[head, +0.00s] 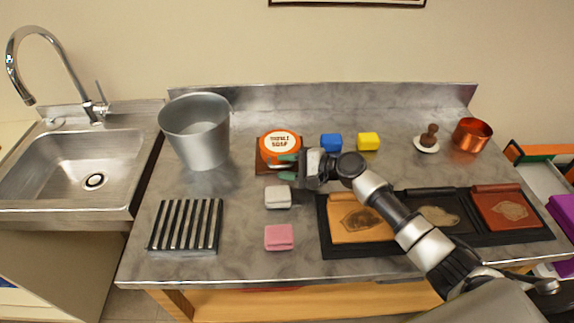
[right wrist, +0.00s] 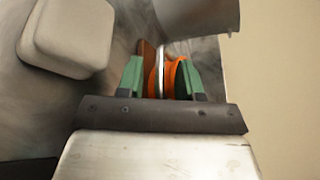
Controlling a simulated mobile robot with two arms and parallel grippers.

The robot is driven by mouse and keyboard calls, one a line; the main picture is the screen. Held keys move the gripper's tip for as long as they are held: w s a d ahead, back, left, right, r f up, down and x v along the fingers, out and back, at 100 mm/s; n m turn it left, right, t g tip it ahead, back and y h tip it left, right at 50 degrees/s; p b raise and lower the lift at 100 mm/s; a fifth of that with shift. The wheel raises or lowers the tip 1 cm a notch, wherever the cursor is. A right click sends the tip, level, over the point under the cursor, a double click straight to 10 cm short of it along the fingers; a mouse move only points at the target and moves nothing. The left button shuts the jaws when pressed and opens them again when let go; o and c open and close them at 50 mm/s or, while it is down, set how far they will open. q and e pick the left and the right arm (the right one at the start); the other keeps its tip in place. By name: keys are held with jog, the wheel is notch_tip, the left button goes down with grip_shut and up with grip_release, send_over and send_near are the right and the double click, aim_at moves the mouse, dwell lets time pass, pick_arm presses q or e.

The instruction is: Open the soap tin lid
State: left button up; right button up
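The soap tin (head: 267,152) is round and orange with a white label on its lid. It sits on a small brown board (head: 261,168) at the back middle of the counter. My right gripper (head: 287,167) is at the tin's front right edge with its green fingers apart. In the right wrist view, the orange tin (right wrist: 171,74) and a silvery rim show between the two fingertips (right wrist: 163,76). The lid appears to be on the tin. I cannot tell whether either finger touches it. My left gripper is not in view.
A grey bucket (head: 196,135) stands left of the tin. A white block (head: 278,197) and a pink block (head: 279,237) lie in front. Blue (head: 331,142) and yellow (head: 368,141) blocks lie to the right. A black tray (head: 327,240) with leather panels lies under my right arm.

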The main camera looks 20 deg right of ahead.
jog(key=shift+f, duration=0.1)
grip_shut()
jog(key=shift+s, duration=0.1)
jog(key=shift+r+p, duration=0.2)
jog(key=shift+p, duration=0.3)
jog(key=shift+r, duration=0.1)
